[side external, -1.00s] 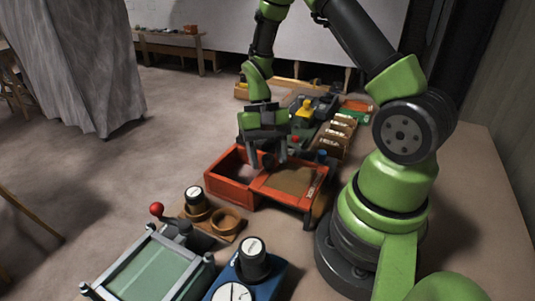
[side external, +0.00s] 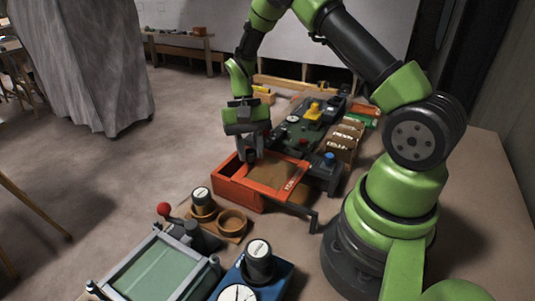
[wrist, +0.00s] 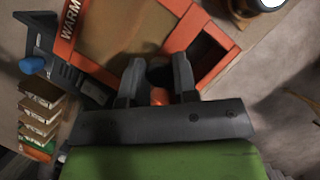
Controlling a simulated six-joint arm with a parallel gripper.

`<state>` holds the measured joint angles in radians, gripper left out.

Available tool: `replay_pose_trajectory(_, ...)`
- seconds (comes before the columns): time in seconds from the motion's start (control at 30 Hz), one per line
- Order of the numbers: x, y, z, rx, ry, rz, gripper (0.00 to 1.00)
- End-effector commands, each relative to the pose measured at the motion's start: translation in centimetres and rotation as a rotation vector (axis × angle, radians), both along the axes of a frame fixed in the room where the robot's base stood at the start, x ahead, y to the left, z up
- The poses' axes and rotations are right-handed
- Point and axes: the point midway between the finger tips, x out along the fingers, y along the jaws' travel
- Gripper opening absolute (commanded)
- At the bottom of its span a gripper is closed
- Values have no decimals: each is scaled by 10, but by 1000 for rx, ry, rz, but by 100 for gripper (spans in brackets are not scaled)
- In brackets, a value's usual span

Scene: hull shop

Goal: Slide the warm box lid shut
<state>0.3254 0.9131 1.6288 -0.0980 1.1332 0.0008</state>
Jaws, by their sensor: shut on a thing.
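The warm box is orange-red (side external: 230,188) and stands on the bench in front of my arm. Its lid is a brown panel in an orange frame (side external: 272,194), lettered WARM at the right end; it also shows in the wrist view (wrist: 125,30). The lid covers much of the box, and a dark opening is left at the left end. My gripper (side external: 250,157) is shut on the dark lid handle (wrist: 159,72) near the lid's left edge. The fingers hide part of the handle.
A blue-knobbed grey fixture (side external: 327,170) stands close behind the box's right end. Brown labelled boxes (side external: 345,140) stand behind. Open floor lies left.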

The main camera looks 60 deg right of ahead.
Motion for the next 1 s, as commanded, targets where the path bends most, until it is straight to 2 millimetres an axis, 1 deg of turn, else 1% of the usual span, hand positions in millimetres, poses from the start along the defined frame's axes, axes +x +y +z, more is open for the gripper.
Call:
replay_pose_trajectory(0.03, 9, -1, -1, -5, -5, 3, 0)
replay_pose_trajectory(0.2, 35, -1, -1, -5, -3, 5, 0)
replay_pose_trajectory(0.4, 54, -1, -1, -5, -2, 4, 0)
replay_pose_trajectory(0.53, 59, -1, -1, -6, -4, 4, 0)
replay_pose_trajectory(0.83, 61, 0, 0, -4, -10, 3, 0)
replay_pose_trajectory(0.87, 61, 0, 0, -4, -10, 3, 32)
replay_pose_trajectory(0.9, 61, 0, 0, -4, -10, 3, 41)
replay_pose_trajectory(0.93, 61, 0, 0, -3, -10, 3, 48)
replay_pose_trajectory(0.97, 61, 0, 0, -3, -10, 3, 52)
replay_pose_trajectory(1.0, 61, 0, 0, -3, -8, 3, 52)
